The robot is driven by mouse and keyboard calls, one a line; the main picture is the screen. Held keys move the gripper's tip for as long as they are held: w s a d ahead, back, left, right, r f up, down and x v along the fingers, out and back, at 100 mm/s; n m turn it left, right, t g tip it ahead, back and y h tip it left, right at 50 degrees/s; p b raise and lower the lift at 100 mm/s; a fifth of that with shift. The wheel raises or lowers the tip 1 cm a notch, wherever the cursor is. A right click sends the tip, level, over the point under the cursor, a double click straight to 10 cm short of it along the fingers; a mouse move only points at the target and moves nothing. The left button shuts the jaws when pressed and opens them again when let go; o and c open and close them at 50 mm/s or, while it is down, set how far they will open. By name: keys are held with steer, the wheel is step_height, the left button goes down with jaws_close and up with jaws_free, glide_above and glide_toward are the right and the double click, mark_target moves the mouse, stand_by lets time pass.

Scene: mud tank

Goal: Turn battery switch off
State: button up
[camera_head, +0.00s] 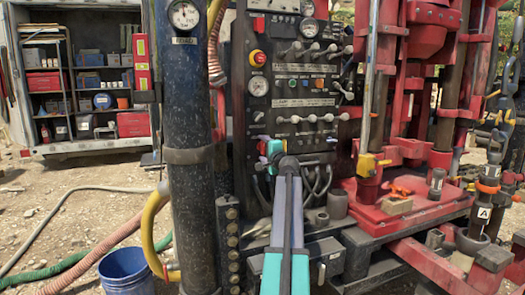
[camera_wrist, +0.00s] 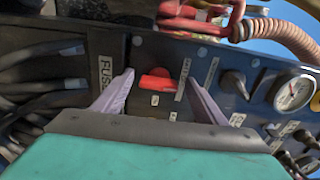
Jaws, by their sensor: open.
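The battery switch, a red handle (camera_wrist: 157,83) on the dark panel, sits between my gripper's two fingertips in the wrist view. A red bit at the panel's lower left in the head view (camera_head: 262,148) looks like the same switch, partly hidden by my gripper. My gripper (camera_wrist: 157,76) is open, with one pale finger on each side of the handle and a visible gap to each. Whether the tips reach past the handle is hard to tell. In the head view my gripper (camera_head: 272,152) is close to the panel, its fingers mostly hidden.
A FUSE label (camera_wrist: 105,72) and black cables (camera_wrist: 35,85) are left of the switch in the wrist view; a gauge (camera_wrist: 294,93) is right. In the head view, levers (camera_head: 312,118), a dark column (camera_head: 190,150) and a yellow hose (camera_head: 153,235) crowd the area.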

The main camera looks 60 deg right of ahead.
steer(key=shift+s+a, duration=0.1)
steer(key=shift+s, duration=0.05)
steer(key=v, duration=1.3)
steer(key=shift+s+a, duration=0.2)
stand_by(0.5)
